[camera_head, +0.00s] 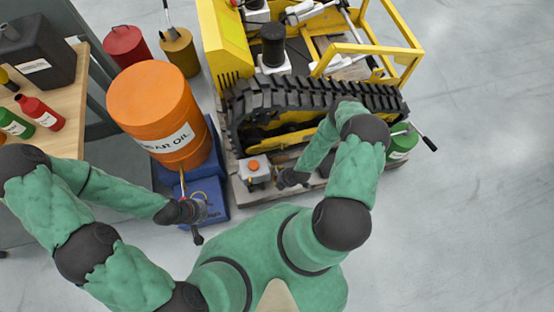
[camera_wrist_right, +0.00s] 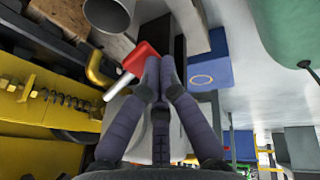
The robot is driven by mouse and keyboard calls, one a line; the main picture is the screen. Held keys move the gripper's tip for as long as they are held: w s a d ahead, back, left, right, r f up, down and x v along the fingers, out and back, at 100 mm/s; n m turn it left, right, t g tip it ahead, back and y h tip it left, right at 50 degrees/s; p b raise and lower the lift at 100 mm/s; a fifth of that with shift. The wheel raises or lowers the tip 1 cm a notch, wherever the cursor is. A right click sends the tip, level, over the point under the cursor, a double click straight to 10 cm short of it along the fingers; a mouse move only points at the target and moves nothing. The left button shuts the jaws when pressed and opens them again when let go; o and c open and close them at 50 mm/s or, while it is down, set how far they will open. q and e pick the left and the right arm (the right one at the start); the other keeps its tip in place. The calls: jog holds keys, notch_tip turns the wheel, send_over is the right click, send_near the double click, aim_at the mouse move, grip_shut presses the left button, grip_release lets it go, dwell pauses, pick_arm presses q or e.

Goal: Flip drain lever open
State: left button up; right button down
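In the right wrist view, a red block-like part (camera_wrist_right: 141,56) with a silver rod (camera_wrist_right: 118,87) shows just left of my fingertips; I cannot tell for certain that it is the drain lever. My right gripper (camera_wrist_right: 160,68) has its fingertips drawn together; the left fingertip overlaps the red part, with nothing clearly held. In the head view my right gripper (camera_head: 288,179) is low beside the tracked carrier (camera_head: 310,98), right of a small pale box (camera_head: 258,178) with an orange top. My left gripper (camera_head: 188,211) is below the orange drum (camera_head: 155,105); its fingers are too small to read.
The drum stands over a blue container (camera_head: 212,190). A wooden bench (camera_head: 65,140) with bottles and a dark can is at the left. Red and brown cans stand behind the drum. A green can (camera_head: 402,142) is right of the track. The floor at the right is clear.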

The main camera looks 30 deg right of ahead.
jog(key=f+b, duration=0.3)
jog(key=shift+w+f, duration=0.15)
jog(key=shift+w, duration=0.2)
jog(key=shift+w+d, duration=0.1)
jog(key=shift+r, duration=0.2)
jog(key=shift+r+p, duration=0.5)
jog(key=shift+r, duration=0.2)
